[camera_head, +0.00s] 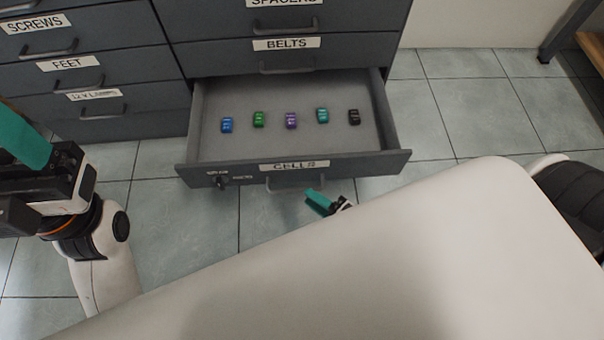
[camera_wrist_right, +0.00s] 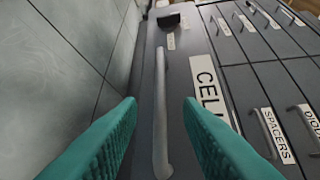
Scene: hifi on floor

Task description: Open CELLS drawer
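The CELLS drawer (camera_head: 199,150) is pulled well out of the grey cabinet in the head view. Its label (camera_head: 287,165) and bar handle (camera_head: 296,183) are on the front panel. Several small coloured cells (camera_head: 291,120) lie in a row inside. My right gripper (camera_head: 319,202) is low in front of the drawer, near the handle's right end. In the right wrist view, its two teal fingers (camera_wrist_right: 158,108) are apart, with the handle (camera_wrist_right: 160,120) showing between them and no visible grip. My left gripper (camera_head: 22,136) is at the left edge, partly cut off, away from the drawer.
A dark knob (camera_head: 222,182) with small labels is on the drawer front's left end. The BELTS drawer (camera_head: 286,55) above and the FEET drawer (camera_head: 84,73) at left are shut. Tiled floor (camera_head: 490,110) is clear on the right. A shelf leg (camera_head: 567,28) stands at top right.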

